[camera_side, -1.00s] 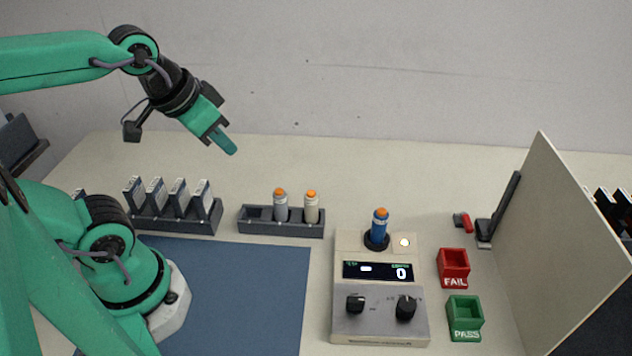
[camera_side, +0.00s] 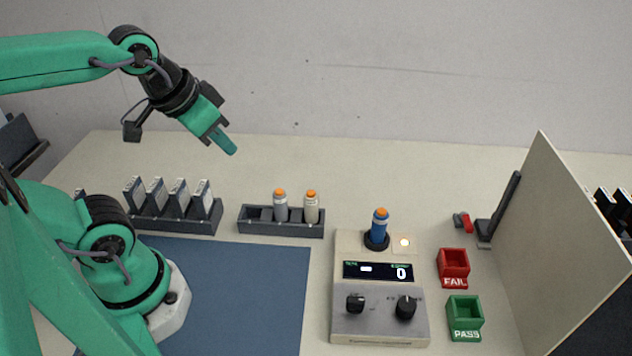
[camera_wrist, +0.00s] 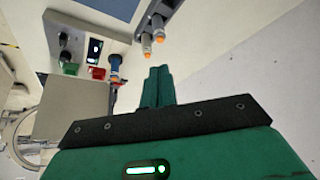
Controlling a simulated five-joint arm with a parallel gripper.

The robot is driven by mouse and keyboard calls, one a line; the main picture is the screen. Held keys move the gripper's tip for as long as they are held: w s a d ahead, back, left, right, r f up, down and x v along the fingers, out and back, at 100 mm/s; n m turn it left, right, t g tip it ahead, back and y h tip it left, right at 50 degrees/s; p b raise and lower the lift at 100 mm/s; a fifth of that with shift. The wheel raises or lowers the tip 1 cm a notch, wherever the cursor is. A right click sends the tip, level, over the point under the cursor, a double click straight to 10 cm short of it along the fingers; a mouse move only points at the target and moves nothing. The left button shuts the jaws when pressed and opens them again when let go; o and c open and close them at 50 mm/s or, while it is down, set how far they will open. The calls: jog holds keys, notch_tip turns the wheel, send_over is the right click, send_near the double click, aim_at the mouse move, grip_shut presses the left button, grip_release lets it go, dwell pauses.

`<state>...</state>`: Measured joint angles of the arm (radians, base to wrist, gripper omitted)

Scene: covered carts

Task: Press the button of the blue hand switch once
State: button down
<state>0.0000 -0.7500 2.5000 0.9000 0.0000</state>
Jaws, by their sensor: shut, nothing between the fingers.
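The blue hand switch (camera_side: 379,227) stands upright in a dark round holder at the back of a beige instrument box (camera_side: 345,325). Its orange button (camera_side: 381,211) is on top. The switch also shows in the wrist view (camera_wrist: 115,75), beyond my fingers and to their left. My gripper (camera_side: 231,150) is shut and empty, high above the table at the left, well apart from the switch. In the wrist view my gripper (camera_wrist: 158,72) shows its two green fingers together. The box's display (camera_side: 378,271) reads 0, and a small lamp (camera_side: 404,243) beside the switch is lit.
A dark rack (camera_side: 281,231) holds a grey and a cream switch with orange tops, left of the box. Another rack (camera_side: 175,222) holds several cartridges. A red FAIL bin (camera_side: 454,281), a green PASS bin (camera_side: 465,333) and an upright panel (camera_side: 550,230) stand right. A blue mat (camera_side: 240,300) is clear.

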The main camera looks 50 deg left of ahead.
jog(key=shift+w+r, duration=0.1)
jog(key=w+d+r+m+g, duration=0.1)
jog(key=w+d+r+m, duration=0.1)
jog(key=w+d, duration=0.3)
jog(key=w+d+r+m+g, duration=0.2)
jog(key=w+r+m, duration=0.1)
jog(key=w, duration=0.3)
jog(key=m+g, duration=0.3)
jog(key=m, duration=0.1)
send_over(381, 210)
jog(key=shift+f, duration=1.65)
jog(key=shift+f, duration=0.1)
notch_tip(381, 210, down, 14)
jog(key=shift+r, duration=0.1)
